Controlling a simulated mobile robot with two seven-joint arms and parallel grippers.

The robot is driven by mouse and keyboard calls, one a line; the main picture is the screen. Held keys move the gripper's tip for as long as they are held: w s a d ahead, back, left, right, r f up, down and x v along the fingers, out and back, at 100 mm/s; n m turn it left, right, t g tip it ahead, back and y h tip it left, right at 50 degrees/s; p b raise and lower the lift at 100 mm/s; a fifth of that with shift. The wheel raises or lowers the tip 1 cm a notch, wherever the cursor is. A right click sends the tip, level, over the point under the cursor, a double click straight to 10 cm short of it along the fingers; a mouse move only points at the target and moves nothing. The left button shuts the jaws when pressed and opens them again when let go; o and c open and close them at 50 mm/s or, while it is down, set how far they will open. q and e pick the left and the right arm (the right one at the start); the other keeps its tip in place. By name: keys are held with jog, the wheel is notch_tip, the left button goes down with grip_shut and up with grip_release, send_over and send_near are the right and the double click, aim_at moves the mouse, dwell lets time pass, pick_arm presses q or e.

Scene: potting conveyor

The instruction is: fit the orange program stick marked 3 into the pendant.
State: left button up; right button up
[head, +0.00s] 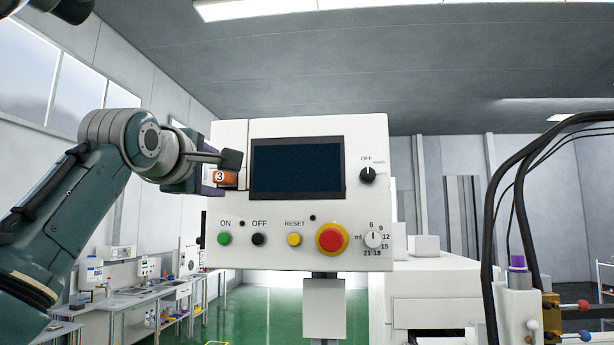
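The orange program stick marked 3 (220,178) is at the left edge of the white pendant (285,212), left of its dark screen (297,167). My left gripper (226,174) reaches in from the left, with its dark fingers above and below the stick. It looks shut on the stick. The stick overlaps the pendant's left side in the head view; I cannot tell how far it sits inside any slot, as the gripper hides that part. My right gripper is not in view.
The pendant front carries green, black and yellow buttons, a red stop button (332,239) and two knobs. It stands on a post (324,308). Black cables (497,215) hang at the right, near a white machine (435,300). Benches (140,303) stand far back left.

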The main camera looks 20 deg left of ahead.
pick_arm(q)
jog(key=v, duration=1)
jog(key=shift+w, duration=0.1)
dwell(0.6)
jog(key=s+d+f+m+g+h, duration=0.15)
jog(key=f+m, duration=0.25)
jog(key=f, duration=0.4)
jog(key=s+d+f+m+g+p, duration=0.1)
jog(key=s+d+f+m+g, duration=0.2)
jog(key=f, duration=0.4)
jog(key=s+d+f+m+g+h, duration=0.15)
jog(key=f+m, duration=0.25)
jog(key=f, duration=0.4)
jog(key=s+d+f+m+g, duration=0.3)
jog(key=s+f, duration=0.4)
jog(key=s, duration=0.3)
jog(key=s+d+f+m+g+h, duration=0.1)
jog(key=s+d+f+m+g, duration=0.2)
jog(key=s+f+m+g, duration=0.2)
jog(key=s+f+m, duration=0.3)
jog(key=s, duration=0.3)
jog(key=shift+s+d+m+p, duration=0.2)
jog(key=shift+d+m+p, duration=0.05)
jog(key=shift+m+p, duration=0.1)
jog(key=shift+f, duration=0.1)
